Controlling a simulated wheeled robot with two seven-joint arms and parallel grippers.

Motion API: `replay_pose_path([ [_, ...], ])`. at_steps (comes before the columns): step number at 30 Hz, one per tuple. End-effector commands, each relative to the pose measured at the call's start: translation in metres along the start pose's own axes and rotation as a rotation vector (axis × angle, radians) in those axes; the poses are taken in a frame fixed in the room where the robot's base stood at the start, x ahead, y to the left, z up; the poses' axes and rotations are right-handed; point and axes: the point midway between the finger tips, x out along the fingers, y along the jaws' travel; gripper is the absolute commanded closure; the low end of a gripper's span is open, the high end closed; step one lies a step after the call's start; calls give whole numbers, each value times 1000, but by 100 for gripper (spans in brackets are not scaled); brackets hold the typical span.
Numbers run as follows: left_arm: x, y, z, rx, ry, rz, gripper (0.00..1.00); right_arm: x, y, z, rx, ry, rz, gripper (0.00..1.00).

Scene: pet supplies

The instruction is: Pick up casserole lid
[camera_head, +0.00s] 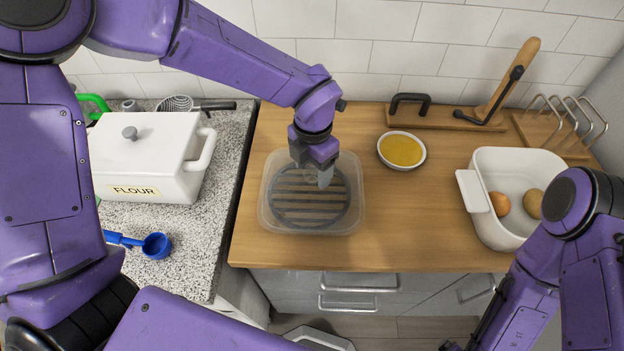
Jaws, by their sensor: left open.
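A clear rounded-square piece (352,217), which appears to be the casserole lid, lies on the wooden counter left of centre. A dark round slatted shape shows through it. My left gripper (312,172) points down over it from the far side, jaws open, with nothing seen between them. The fingers hide part of its middle, and I cannot tell whether they touch it. A white casserole dish (492,222) with brown eggs (500,203) stands uncovered at the right.
A small bowl of yellow liquid (402,150) sits right of the lid. A white flour box (150,160) and blue scoop (156,246) are on the speckled counter at left. A board (436,115) and wire rack (565,125) stand behind. The counter between bowl and dish is clear.

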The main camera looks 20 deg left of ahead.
Motion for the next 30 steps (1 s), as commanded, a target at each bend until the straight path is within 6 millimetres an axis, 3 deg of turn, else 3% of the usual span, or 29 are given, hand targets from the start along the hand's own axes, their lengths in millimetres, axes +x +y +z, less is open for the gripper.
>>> replay_pose_path([
  [8,6,0,0,0,-1,-1,38,-1,0,0,0,-1,0,9],
  [12,6,0,0,0,-1,-1,83,0,0,0,0,-1,0,9],
  [14,6,0,0,0,-1,-1,100,0,0,0,0,-1,0,9],
  [30,6,0,0,1,-1,0,100,-1,0,0,0,0,0,9],
])
